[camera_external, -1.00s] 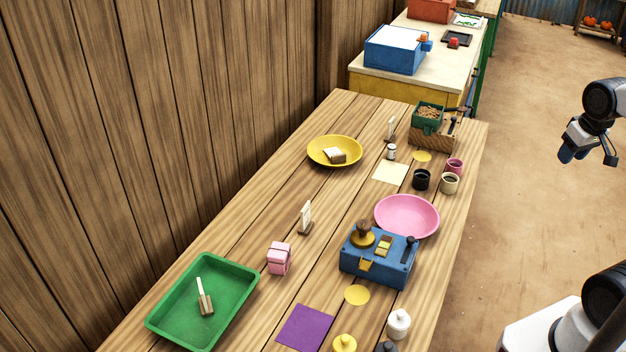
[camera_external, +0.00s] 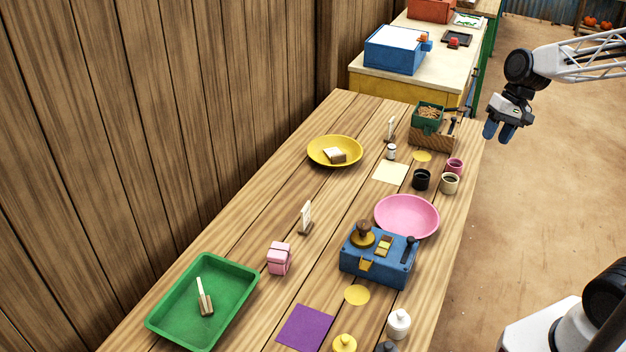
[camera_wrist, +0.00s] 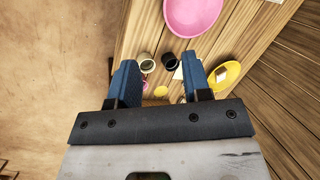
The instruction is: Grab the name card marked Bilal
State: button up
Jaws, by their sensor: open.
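Three white cards in small wooden stands show in the external view. One card (camera_external: 306,213) stands upright mid-table, left of the blue box. Another card (camera_external: 391,125) stands at the far end, beside the green-topped box. A third (camera_external: 202,288) is in the green tray. The lettering is too small to read, so I cannot tell which is marked Bilal. My gripper (camera_external: 504,133) is open and empty, in the air by the table's far right edge. In the wrist view my gripper (camera_wrist: 160,74) shows two blue fingers apart with nothing held between them.
The table holds a green tray (camera_external: 158,319), yellow bowl (camera_external: 319,144), pink bowl (camera_external: 407,215), blue box (camera_external: 362,263), black cup (camera_external: 421,180), cream cup (camera_external: 450,184) and pink block (camera_external: 279,259). A plank wall (camera_external: 150,120) runs along the left side.

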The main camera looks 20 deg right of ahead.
jog(key=w+a+f+m+g+y, duration=0.1)
jog(key=w+a+f+g+y, duration=0.15)
jog(key=w+a, duration=0.55)
jog(key=m+g+y, duration=0.3)
jog(key=m+y, duration=0.2)
jog(key=m, duration=0.1)
send_near(307, 205)
jog(key=a, duration=0.1)
jog(key=shift+s+f, duration=0.25)
jog(key=shift+f, duration=0.1)
jog(key=shift+x, duration=1.25)
jog(key=shift+a, duration=0.1)
jog(key=shift+x, duration=2.55)
jog(key=shift+s, duration=0.1)
